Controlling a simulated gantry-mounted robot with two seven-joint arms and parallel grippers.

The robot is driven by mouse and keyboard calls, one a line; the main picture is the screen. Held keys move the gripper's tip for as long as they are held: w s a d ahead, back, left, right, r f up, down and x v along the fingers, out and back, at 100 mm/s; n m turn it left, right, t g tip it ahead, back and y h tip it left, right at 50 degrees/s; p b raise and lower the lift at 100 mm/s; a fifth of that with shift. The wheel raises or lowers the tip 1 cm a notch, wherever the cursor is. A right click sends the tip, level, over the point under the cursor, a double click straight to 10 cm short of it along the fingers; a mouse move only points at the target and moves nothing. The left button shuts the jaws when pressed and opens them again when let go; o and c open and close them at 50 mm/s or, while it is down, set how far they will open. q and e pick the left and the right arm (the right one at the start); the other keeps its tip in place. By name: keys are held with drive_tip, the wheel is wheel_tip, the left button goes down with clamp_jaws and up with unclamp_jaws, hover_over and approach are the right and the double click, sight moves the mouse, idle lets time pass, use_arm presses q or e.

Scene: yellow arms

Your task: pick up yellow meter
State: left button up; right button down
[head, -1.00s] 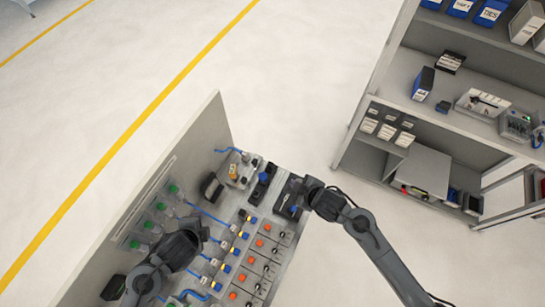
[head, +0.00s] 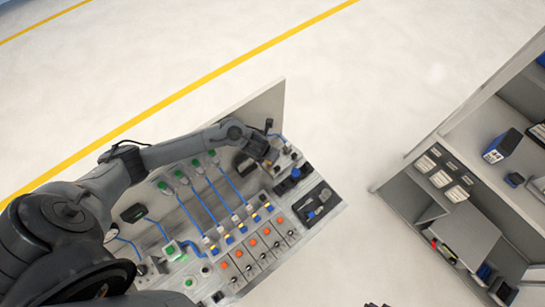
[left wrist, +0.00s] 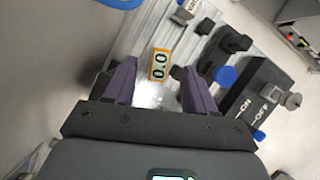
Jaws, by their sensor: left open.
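The yellow meter (left wrist: 159,65) shows in the left wrist view as a small yellow-framed block with a "0.0" display. It sits on the metal-coloured board just ahead of my left gripper (left wrist: 157,84). The two dark fingers are open, one on each side of the meter's near end, with nothing held between them. I cannot tell whether they touch it. In the head view my left gripper (head: 268,152) is over the far end of the board, and it hides the meter there. My right gripper is not in view.
The board (head: 322,217) carries blue cables, green and orange buttons, and switches. Black blocks and a blue knob (left wrist: 225,76) stand close to the right finger in the wrist view. A grey shelf unit (head: 405,170) stands at right. Floor between them is clear.

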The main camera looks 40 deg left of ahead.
use_arm(q)
drive_tip(key=shift+x, duration=3.2)
drive_tip(key=shift+c, duration=0.3)
